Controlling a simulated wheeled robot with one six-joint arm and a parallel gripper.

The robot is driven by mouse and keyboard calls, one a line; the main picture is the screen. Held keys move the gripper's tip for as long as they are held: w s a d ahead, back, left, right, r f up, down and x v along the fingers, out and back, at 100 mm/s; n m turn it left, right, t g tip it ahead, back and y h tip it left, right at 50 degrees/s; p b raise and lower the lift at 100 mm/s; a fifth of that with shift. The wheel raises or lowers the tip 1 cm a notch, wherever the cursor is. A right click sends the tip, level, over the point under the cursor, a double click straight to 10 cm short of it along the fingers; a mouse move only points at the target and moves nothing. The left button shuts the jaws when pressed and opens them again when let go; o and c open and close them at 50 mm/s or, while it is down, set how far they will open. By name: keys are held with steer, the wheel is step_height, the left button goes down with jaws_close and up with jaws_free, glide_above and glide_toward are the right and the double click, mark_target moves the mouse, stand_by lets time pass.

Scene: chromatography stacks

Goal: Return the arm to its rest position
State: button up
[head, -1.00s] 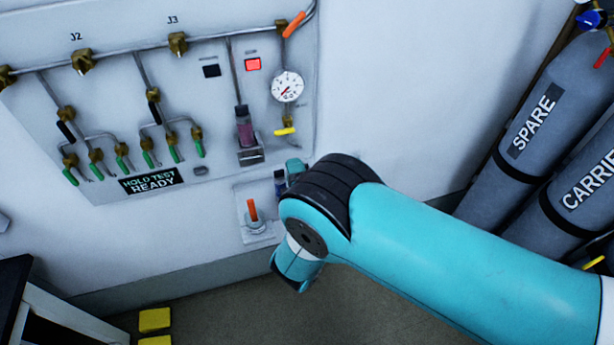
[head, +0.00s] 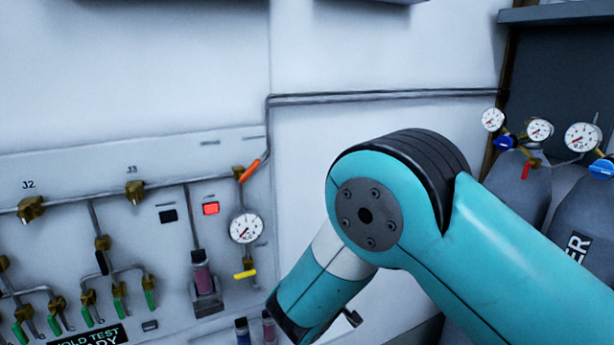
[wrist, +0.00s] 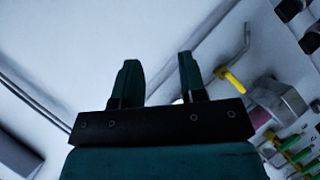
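My arm (head: 490,260) reaches in from the lower right of the head view, bent at a black-banded elbow joint. Its forearm points down and left in front of the wall. In the head view the fingers of my gripper are not clearly seen. In the wrist view my gripper (wrist: 156,82) has its two dark green fingers spread apart. Only wall and part of the panel show between and behind them, and nothing is held.
A valve panel (head: 60,235) with brass fittings, a pressure gauge (head: 246,227), a yellow-handled valve (head: 245,274) and a red light (head: 211,208) is on the wall at left. Grey cylinders (head: 522,190) with gauges stand at right. Upper middle wall is clear apart from a pipe (head: 390,97).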

steer(key=s+d+r+m+g+b, duration=0.2)
steer(key=s+d+r+m+g, duration=0.15)
steer(key=d, duration=0.25)
steer(key=s+d+r+g+y+b, duration=0.1)
steer(key=s+d+r+g, duration=0.1)
steer(key=s, duration=0.8)
steer(key=s+d+r+g+y+b, duration=0.2)
steer(key=s+g, duration=0.2)
steer(key=s, duration=0.6)
steer(key=s+d+r+g+y+b, duration=0.1)
steer(key=s+d+r+g, duration=0.1)
steer(key=s, duration=0.8)
steer(key=shift+d+r+m+g+b, duration=0.4)
steer(key=shift+r+g, duration=0.2)
steer(key=shift+g, duration=0.15)
